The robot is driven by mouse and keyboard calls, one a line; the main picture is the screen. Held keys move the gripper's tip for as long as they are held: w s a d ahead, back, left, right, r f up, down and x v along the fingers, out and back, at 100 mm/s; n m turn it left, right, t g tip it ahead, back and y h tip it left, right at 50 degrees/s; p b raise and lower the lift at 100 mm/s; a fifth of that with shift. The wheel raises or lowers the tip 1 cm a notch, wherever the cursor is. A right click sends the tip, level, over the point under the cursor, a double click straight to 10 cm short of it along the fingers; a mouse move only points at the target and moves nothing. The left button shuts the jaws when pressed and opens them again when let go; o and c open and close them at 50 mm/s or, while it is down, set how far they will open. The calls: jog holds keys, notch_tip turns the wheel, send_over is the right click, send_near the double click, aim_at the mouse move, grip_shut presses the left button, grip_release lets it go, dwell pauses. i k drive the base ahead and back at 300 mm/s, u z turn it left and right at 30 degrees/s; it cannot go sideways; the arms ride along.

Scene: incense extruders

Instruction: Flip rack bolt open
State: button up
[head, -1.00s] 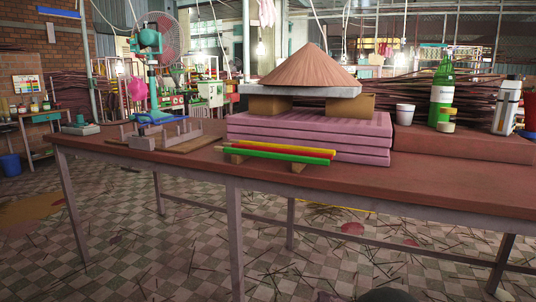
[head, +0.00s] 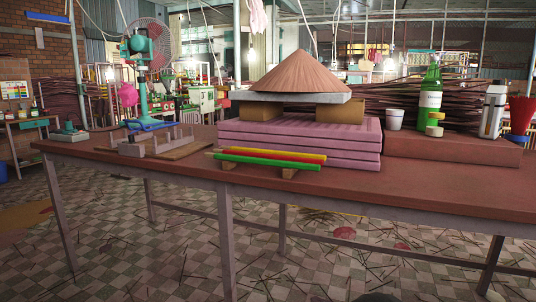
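A small grey metal rack (head: 158,143) with upright posts stands on a brown board (head: 190,150) at the left end of the long table (head: 430,182). It is too small in the head view to make out a bolt or its position. Red, yellow and green sticks (head: 270,160) lie side by side on small wooden supports near the front edge, right of the rack. My gripper is not in view.
Pink slabs (head: 300,143) carry blocks and a conical hat (head: 300,73). A teal fan (head: 148,50) stands behind the rack. A green bottle (head: 430,98), white cup (head: 395,119) and flask (head: 492,112) stand at right. Thin sticks litter the tiled floor.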

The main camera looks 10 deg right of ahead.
aim_at(132, 138)
jog(key=u, duration=0.3)
jog(key=i, duration=0.35)
jog(key=u, duration=0.85)
jog(key=i, duration=1.5)
jog(key=z, duration=0.4)
